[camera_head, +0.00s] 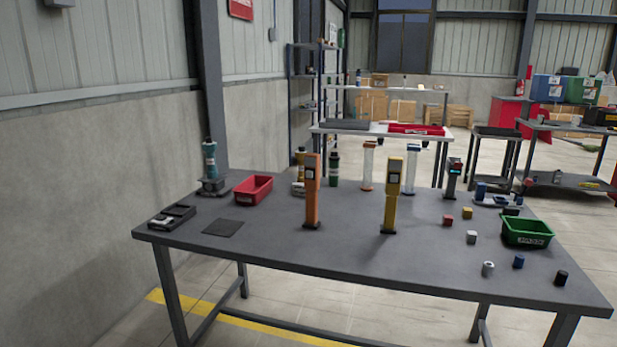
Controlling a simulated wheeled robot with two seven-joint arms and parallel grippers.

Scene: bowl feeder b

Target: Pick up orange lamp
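The orange lamp (311,190) stands upright on the dark grey table (270,245), left of the middle. It is a tall, narrow orange body with a light label near its top and a small dark base. A similar yellow device (391,195) stands upright to its right, apart from it. Neither of my grippers shows in the head view, and nothing is touching the lamp.
A red bin (253,190), a black tray (172,217) and a dark mat (223,228) lie on the left. A green bin (527,232) and several small blocks are on the right. Bottles and clear cylinders stand behind the lamp. The table front is clear.

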